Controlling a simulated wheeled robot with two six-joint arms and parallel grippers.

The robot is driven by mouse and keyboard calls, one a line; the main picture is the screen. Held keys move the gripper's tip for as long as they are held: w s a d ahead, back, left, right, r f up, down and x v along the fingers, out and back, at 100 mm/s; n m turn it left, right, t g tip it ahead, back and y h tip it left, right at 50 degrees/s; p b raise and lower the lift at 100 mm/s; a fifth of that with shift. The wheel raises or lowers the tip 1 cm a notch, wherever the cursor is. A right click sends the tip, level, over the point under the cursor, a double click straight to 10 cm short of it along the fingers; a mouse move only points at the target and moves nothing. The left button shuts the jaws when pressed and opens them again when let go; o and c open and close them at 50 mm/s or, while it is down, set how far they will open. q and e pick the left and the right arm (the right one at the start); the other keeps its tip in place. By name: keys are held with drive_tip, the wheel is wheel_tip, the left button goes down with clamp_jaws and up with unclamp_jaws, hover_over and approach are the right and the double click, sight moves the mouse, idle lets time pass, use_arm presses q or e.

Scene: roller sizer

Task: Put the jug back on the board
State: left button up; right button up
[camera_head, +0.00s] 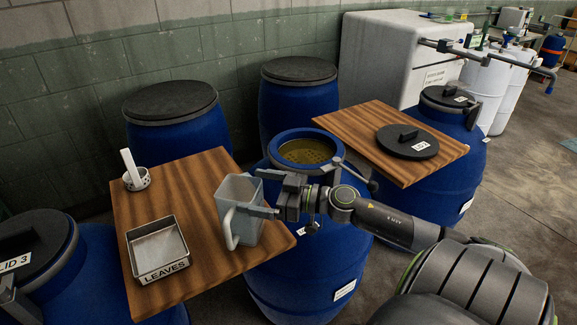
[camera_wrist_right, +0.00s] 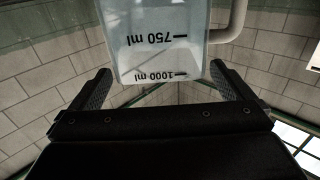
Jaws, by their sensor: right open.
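The translucent grey jug (camera_head: 240,208) with a pale handle stands upright at the right side of the left wooden board (camera_head: 190,205), apparently resting on it. My right gripper (camera_head: 262,197) is open at the jug's right side, near its upper part. In the right wrist view the jug (camera_wrist_right: 160,40) shows upside down, with 750 ml and 1000 ml marks, between the two spread fingers of my right gripper (camera_wrist_right: 163,88). I cannot tell whether either finger touches it. My left gripper is not in view.
A square tray marked LEAVES (camera_head: 158,250) and a small perforated cup with a white stick (camera_head: 136,178) share the board. An open blue barrel of yellowish liquid (camera_head: 306,151) stands right of it. Another board (camera_head: 365,150) bears a black lid (camera_head: 408,141). Closed blue barrels stand around.

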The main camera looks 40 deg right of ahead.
drive_tip(key=shift+s+d, duration=0.1)
drive_tip(key=shift+s, duration=0.15)
drive_tip(key=shift+v, duration=0.9)
drive_tip(key=p+v, duration=0.3)
drive_tip(key=v, duration=0.2)
drive_tip(key=shift+w, duration=0.1)
